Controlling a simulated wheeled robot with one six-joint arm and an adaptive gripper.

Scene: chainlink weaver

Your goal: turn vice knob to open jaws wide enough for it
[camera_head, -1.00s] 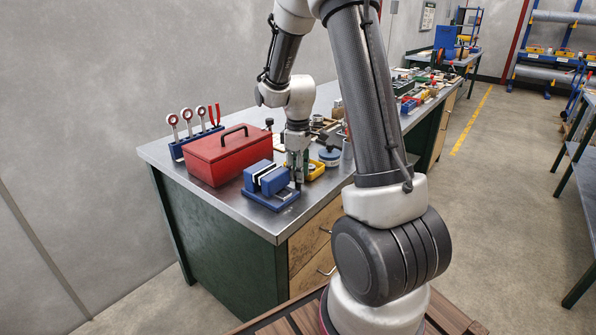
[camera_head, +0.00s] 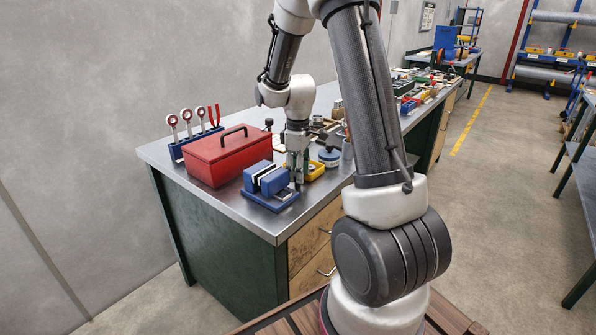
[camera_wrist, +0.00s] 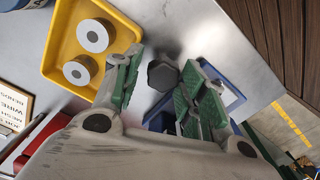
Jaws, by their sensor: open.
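The blue vice (camera_head: 267,183) stands on the front corner of the metal bench, with its jaws close together and light plates between them. In the wrist view its blue base (camera_wrist: 233,97) shows partly behind my gripper's right finger. A dark faceted knob (camera_wrist: 162,75) lies between the two green-padded fingers of my gripper (camera_wrist: 158,88), with a visible space on each side. My gripper (camera_head: 298,178) points down at the vice's right end in the head view. The fingers are open and hold nothing. The vice jaws are mostly hidden in the wrist view.
A red toolbox (camera_head: 228,152) stands just behind and left of the vice. A yellow tray (camera_wrist: 68,52) with two round spools (camera_wrist: 93,37) is close beside my gripper. A blue rack (camera_head: 196,141) with ring-ended tools stands at the back left. The bench's front edge is near.

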